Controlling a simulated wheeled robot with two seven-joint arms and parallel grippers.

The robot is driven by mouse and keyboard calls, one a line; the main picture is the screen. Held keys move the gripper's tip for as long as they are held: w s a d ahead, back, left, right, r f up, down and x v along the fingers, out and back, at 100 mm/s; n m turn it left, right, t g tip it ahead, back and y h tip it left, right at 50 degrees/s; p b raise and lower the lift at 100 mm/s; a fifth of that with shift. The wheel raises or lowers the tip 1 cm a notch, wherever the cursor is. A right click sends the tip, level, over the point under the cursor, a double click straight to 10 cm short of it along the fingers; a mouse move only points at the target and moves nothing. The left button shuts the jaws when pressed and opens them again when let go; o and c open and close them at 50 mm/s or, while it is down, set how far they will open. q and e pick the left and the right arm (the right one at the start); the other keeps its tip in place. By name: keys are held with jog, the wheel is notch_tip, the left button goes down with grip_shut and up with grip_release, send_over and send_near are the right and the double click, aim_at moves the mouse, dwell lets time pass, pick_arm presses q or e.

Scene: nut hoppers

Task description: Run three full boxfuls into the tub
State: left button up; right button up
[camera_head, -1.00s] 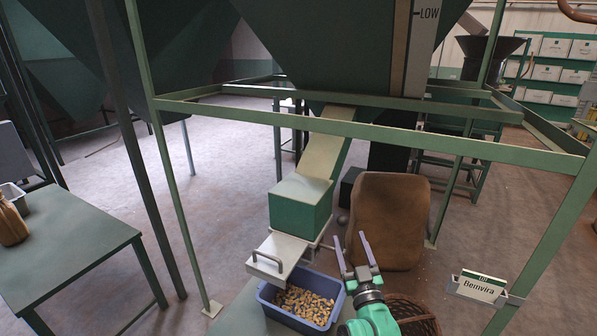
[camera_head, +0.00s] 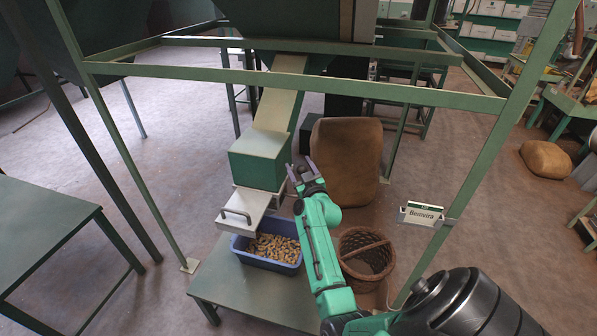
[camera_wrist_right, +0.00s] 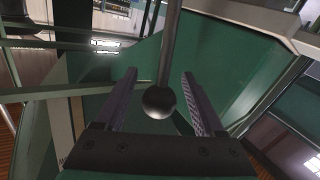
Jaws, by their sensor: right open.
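The green box (camera_head: 257,162) sits under the sloping chute (camera_head: 277,108). Below it is a pale slide plate (camera_head: 243,206) with a bar handle (camera_head: 236,216). The blue tub (camera_head: 262,264) stands beneath the plate on a low green table, with brown nuts (camera_head: 275,247) in it. My right gripper (camera_head: 303,168) is open beside the box's right side. In the right wrist view, a dark ball knob (camera_wrist_right: 159,102) on a rod (camera_wrist_right: 171,45) appears between the open fingers (camera_wrist_right: 160,95), with gaps on both sides. The box's inside is hidden. My left gripper is out of view.
A brown sack (camera_head: 346,160) stands right of the gripper, and a wicker basket (camera_head: 367,256) on the floor. Green frame rails (camera_head: 300,82) cross above. A "Bemvira" sign (camera_head: 424,214) hangs on the right post. A green table (camera_head: 45,240) is at left.

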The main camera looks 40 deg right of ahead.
jog(key=shift+w+d, duration=0.15)
jog(key=shift+w, duration=0.2)
jog(key=shift+r, duration=0.1)
grip_shut()
dwell(1.1)
